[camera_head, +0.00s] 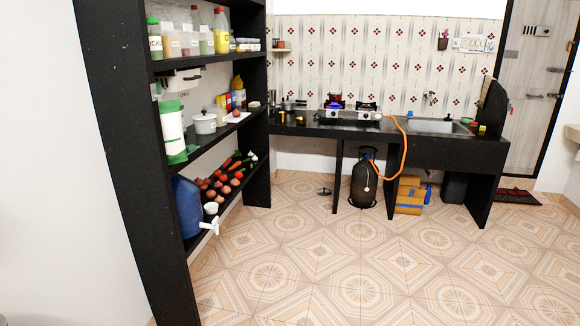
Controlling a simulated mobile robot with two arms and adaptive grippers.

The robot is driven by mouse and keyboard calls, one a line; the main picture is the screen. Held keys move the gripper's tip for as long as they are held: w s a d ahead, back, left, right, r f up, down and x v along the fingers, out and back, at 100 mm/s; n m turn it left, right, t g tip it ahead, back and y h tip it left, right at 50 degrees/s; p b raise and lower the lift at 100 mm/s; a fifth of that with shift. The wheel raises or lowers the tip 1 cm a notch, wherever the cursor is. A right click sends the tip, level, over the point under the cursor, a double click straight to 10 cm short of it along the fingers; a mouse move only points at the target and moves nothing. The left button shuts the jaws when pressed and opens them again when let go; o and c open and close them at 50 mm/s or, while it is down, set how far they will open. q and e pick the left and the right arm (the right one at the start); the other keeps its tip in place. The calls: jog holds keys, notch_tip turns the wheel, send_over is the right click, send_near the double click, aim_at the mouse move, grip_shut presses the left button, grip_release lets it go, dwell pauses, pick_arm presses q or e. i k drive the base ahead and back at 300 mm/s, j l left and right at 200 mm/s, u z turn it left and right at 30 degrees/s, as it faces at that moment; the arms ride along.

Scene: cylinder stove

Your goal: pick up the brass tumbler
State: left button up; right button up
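I cannot single out the brass tumbler for certain at this distance. A small yellow object (299,119) stands on the black counter (322,130), left of the gas stove (350,113). Another small yellow object (482,130) sits at the counter's right end, beside the sink (438,126). Both are too small to tell their shape. Neither of my grippers is in view.
A tall black shelf (125,150) with jars, a white pot (205,123), vegetables and a blue water container (187,207) stands at the left. A gas cylinder (365,185) and cardboard (409,198) are under the counter. The tiled floor (370,270) ahead is clear.

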aim_at(282, 115)
jog(key=i, duration=3.95)
